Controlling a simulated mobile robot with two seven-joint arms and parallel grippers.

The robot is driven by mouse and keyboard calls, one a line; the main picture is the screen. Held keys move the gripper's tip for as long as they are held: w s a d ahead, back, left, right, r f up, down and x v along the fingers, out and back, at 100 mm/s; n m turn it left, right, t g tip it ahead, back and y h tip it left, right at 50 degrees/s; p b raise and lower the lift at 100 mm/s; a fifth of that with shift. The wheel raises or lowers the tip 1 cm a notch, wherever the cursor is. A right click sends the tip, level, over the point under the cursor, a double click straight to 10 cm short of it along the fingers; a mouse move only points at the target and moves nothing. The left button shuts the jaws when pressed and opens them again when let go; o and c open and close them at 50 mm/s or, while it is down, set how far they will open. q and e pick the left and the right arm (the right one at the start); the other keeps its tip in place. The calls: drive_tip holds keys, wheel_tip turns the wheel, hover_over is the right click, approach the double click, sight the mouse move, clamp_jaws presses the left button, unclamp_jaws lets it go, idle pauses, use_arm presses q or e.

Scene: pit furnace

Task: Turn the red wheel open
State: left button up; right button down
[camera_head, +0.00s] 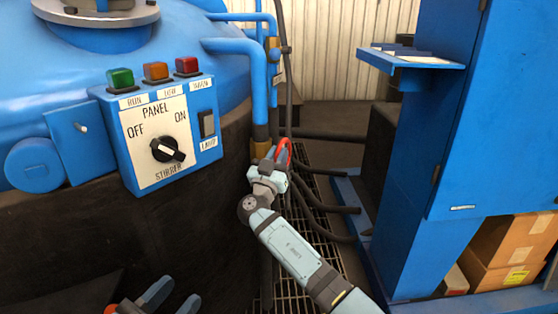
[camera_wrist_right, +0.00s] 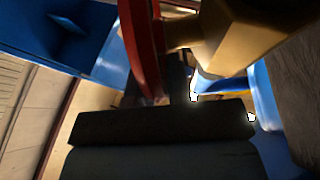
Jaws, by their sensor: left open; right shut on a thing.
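The red wheel (camera_head: 284,147) is small in the head view, beside a brass valve body (camera_head: 262,152) on the blue pipe. My right gripper (camera_head: 273,162) is at the wheel and shut on it. The gripper hides part of the wheel. In the right wrist view the red rim (camera_wrist_right: 141,45) runs down to the dark gripper parts, with the brass body (camera_wrist_right: 235,35) to its right. The exact contact is dark there. My left gripper (camera_head: 176,294) is open and empty at the bottom, in front of the dark tank side, away from the wheel.
A control panel (camera_head: 160,135) with an OFF/ON knob and coloured buttons stands left of the wheel on the blue tank (camera_head: 90,60). Black hoses (camera_head: 325,207) lie over the floor grating. A blue cabinet (camera_head: 500,110) and cardboard boxes (camera_head: 508,250) bound the right side.

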drive_tip(key=shift+f+t+h, duration=0.15)
drive_tip(key=shift+t+h, duration=0.15)
drive_tip(key=shift+t, duration=0.3)
drive_tip(key=shift+s, duration=0.1)
drive_tip(key=c, duration=1.1)
unclamp_jaws()
drive_tip(key=shift+f, duration=0.15)
